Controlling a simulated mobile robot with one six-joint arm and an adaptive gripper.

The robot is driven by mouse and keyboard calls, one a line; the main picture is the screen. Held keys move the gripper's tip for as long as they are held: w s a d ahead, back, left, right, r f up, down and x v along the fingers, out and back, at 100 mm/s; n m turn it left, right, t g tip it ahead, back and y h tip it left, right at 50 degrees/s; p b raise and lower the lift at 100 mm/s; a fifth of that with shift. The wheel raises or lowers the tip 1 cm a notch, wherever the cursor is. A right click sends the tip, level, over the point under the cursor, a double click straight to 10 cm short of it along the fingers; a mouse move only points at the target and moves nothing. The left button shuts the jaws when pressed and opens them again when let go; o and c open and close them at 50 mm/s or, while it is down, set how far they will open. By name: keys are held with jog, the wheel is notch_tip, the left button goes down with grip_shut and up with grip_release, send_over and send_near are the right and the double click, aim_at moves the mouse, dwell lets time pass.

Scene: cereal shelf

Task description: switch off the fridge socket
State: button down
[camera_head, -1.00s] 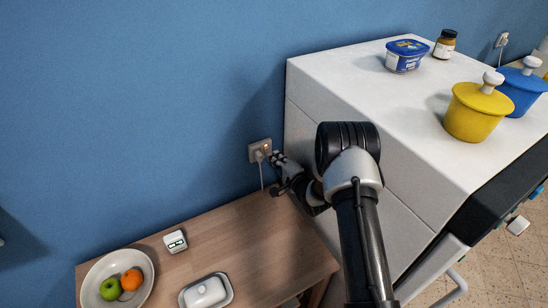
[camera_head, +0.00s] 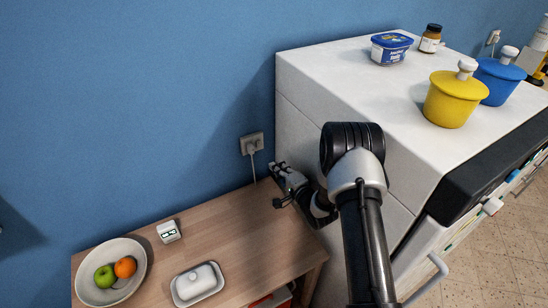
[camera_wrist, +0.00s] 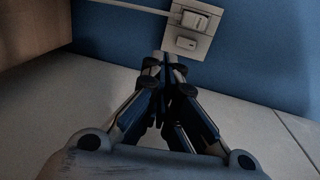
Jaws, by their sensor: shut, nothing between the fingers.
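The wall socket (camera_head: 258,139) is a pale plate on the blue wall, beside the white fridge. A plug with a cable (camera_head: 250,149) sits in it, the cable hanging to the wooden top. In the wrist view the socket plate (camera_wrist: 178,48) shows a white plug (camera_wrist: 197,20) and a small pale rocker switch (camera_wrist: 186,43); no light shows on it. My gripper (camera_head: 277,167) is shut and empty, below and right of the socket, apart from it. In the wrist view its fingertips (camera_wrist: 165,60) lie just short of the plate's lower edge.
The fridge side (camera_head: 305,135) stands close to the right of my gripper. Pots and tubs stand on the fridge (camera_head: 400,85).

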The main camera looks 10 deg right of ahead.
jog(key=s, duration=0.3)
jog(key=s+d+f, duration=0.1)
jog(key=shift+s+d+p, duration=0.1)
jog(key=shift+s+p, duration=0.2)
jog(key=shift+p, duration=0.05)
